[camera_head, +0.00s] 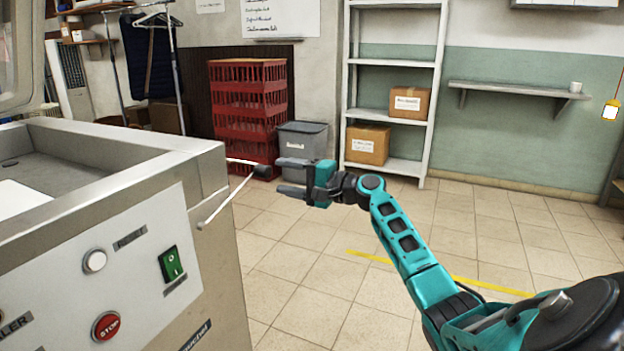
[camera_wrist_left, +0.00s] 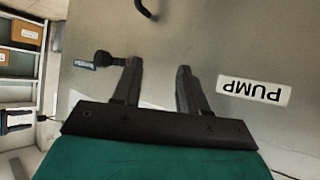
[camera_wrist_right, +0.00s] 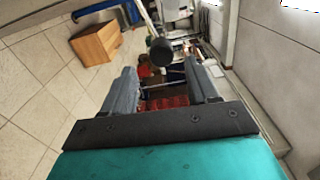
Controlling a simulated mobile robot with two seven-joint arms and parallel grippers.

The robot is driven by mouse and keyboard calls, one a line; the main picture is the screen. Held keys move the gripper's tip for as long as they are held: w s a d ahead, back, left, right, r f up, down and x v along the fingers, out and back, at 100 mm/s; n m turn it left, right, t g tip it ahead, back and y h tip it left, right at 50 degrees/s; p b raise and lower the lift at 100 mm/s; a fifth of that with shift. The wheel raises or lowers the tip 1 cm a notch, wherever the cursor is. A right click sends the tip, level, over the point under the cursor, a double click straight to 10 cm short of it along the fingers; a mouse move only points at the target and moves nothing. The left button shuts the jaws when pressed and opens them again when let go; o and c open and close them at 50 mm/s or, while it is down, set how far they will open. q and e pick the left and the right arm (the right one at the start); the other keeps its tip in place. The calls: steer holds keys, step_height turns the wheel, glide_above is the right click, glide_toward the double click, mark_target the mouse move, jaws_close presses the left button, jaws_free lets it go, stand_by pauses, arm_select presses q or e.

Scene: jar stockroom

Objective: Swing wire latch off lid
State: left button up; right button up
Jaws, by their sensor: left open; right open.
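The wire latch (camera_head: 226,197) is a thin pale wire loop at the right end of the steel machine (camera_head: 110,165), with a black knob (camera_head: 262,171) at its outer tip. My right gripper (camera_head: 281,177) is open and empty, its fingers pointing left at the knob. In the right wrist view (camera_wrist_right: 160,72) the knob (camera_wrist_right: 161,50) shows just beyond the fingertips, roughly between them. A pale framed panel (camera_head: 35,55), perhaps the lid, stands raised at the upper left. My left gripper (camera_wrist_left: 158,67) is open before a grey surface with a PUMP label (camera_wrist_left: 253,91).
Red crates (camera_head: 248,110) and a grey bin (camera_head: 303,145) stand behind the right gripper. A shelf rack (camera_head: 433,100) with cardboard boxes is at the back wall. The tiled floor (camera_head: 480,235) right of the machine is clear. A small black knob (camera_wrist_left: 103,58) is near my left fingers.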

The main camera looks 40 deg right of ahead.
steer(key=v, duration=0.6)
steer(key=shift+s+d, duration=0.15)
steer(key=shift+s, duration=0.2)
